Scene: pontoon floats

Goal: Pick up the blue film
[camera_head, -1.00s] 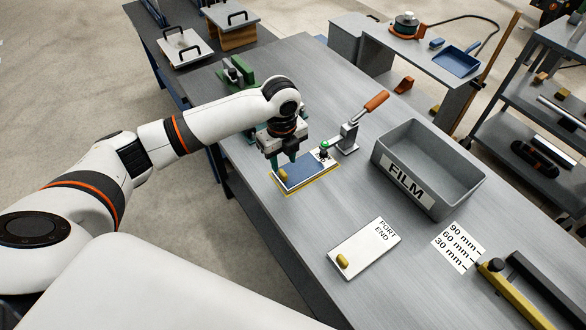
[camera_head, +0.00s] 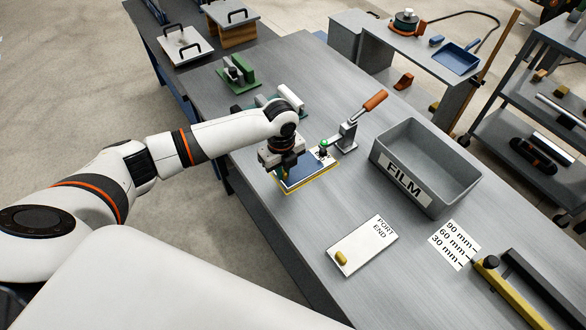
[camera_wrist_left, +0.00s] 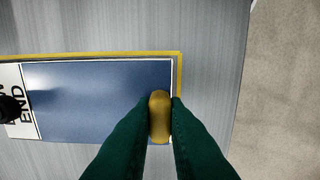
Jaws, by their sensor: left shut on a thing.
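The blue film (camera_head: 306,174) lies flat on a yellow-edged plate (camera_head: 314,189) near the table's left edge. In the left wrist view the blue film (camera_wrist_left: 95,90) spans the plate. A yellow tab (camera_wrist_left: 159,118) stands at its right end. The left gripper (camera_head: 281,177) is over the film's near-left end in the head view. Its green fingers (camera_wrist_left: 162,100) are shut on the yellow tab from both sides. The tab is hidden in the head view. The right gripper is not in view.
A lever clamp (camera_head: 345,135) with an orange handle stands at the film's far end. A grey bin labelled FILM (camera_head: 432,190) stands to its right. A white plate marked PORT END (camera_head: 365,245) and a millimetre card (camera_head: 457,245) lie nearer. Bare tabletop lies between.

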